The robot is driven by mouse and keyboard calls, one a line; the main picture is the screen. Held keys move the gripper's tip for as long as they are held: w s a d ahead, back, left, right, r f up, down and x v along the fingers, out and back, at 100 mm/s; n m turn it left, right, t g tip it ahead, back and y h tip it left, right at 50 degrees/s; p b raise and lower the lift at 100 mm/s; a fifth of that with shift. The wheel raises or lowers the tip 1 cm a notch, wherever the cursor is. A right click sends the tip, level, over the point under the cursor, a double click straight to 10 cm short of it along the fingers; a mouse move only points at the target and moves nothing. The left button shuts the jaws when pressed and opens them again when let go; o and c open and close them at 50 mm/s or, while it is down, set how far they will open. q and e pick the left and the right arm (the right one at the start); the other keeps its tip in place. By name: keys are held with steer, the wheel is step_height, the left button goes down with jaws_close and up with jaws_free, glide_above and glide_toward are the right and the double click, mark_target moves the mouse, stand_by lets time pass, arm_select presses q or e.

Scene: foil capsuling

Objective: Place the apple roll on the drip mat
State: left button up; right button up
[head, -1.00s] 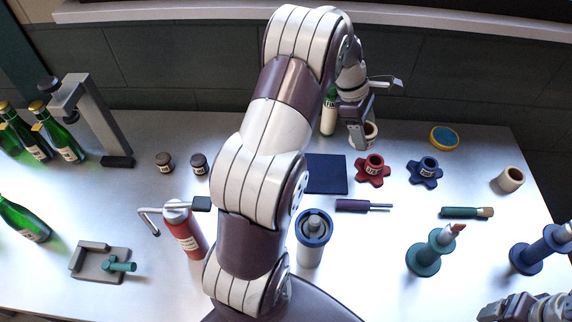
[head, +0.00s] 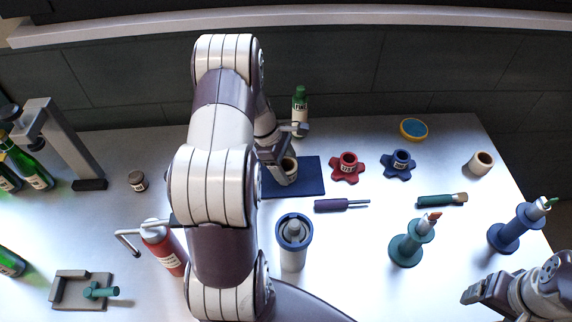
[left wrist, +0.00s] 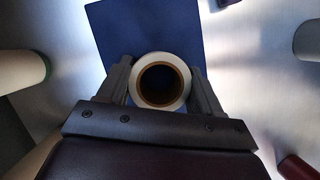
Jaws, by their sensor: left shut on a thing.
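The cream roll (head: 291,163), which I take for the apple roll, is in my left gripper (head: 286,178). Its label cannot be read. The dark blue drip mat (head: 312,178) lies flat on the table under it. In the left wrist view the roll (left wrist: 182,82) stands upright, open end towards the camera, between the two fingers, with the mat (left wrist: 150,30) behind it. The roll is over the mat's area; I cannot tell whether it touches. My right gripper (head: 484,292) is at the lower right, away from the mat, its jaws unclear.
A green bottle (head: 300,112) stands behind the mat. Another cream roll (head: 481,163) stands far right.

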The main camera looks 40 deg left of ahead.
arm_select(q)
steer(key=shift+s+f, duration=0.1)
steer(key=o, duration=1.1)
steer(key=shift+c, duration=0.2)
